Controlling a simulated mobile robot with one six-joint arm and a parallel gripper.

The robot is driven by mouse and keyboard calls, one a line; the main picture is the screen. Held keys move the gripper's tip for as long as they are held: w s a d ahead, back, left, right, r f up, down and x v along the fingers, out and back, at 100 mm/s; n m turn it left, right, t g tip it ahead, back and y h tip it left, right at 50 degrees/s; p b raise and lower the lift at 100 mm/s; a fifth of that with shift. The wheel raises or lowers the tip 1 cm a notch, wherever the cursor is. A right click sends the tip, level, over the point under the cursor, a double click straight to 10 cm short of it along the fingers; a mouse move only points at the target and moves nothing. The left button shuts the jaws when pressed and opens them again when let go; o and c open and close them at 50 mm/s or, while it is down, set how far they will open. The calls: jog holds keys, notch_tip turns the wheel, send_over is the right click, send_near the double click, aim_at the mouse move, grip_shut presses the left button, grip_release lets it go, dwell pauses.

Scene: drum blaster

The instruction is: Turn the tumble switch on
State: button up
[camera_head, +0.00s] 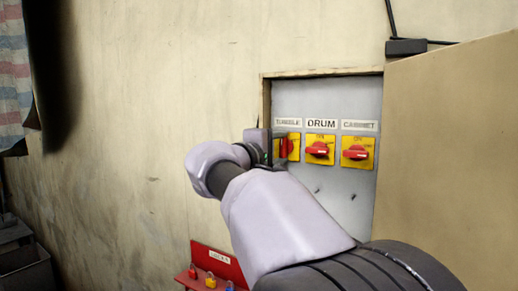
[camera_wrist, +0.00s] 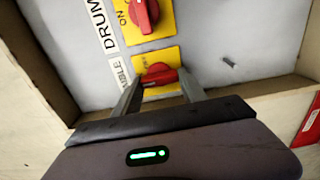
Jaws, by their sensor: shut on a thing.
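The tumble switch (camera_head: 287,147) is a red knob on a yellow plate, at the left of a row of three under the "TUMBLE" label. In the head view its knob stands roughly upright and is partly hidden by my gripper (camera_head: 270,148). In the wrist view the tumble knob (camera_wrist: 159,74) sits between the two fingers of my gripper (camera_wrist: 160,84), which is shut on it. There its handle lies crosswise to the neighbouring drum knob (camera_wrist: 144,14).
The drum switch (camera_head: 320,149) and cabinet switch (camera_head: 357,152) are close on the right, with knobs about level. A raised frame (camera_head: 266,103) borders the grey panel (camera_head: 325,95). An open door (camera_head: 450,140) stands right. A red padlock board (camera_head: 222,262) is below left.

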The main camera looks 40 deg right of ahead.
dwell(0.4)
jog(key=o, duration=1.1)
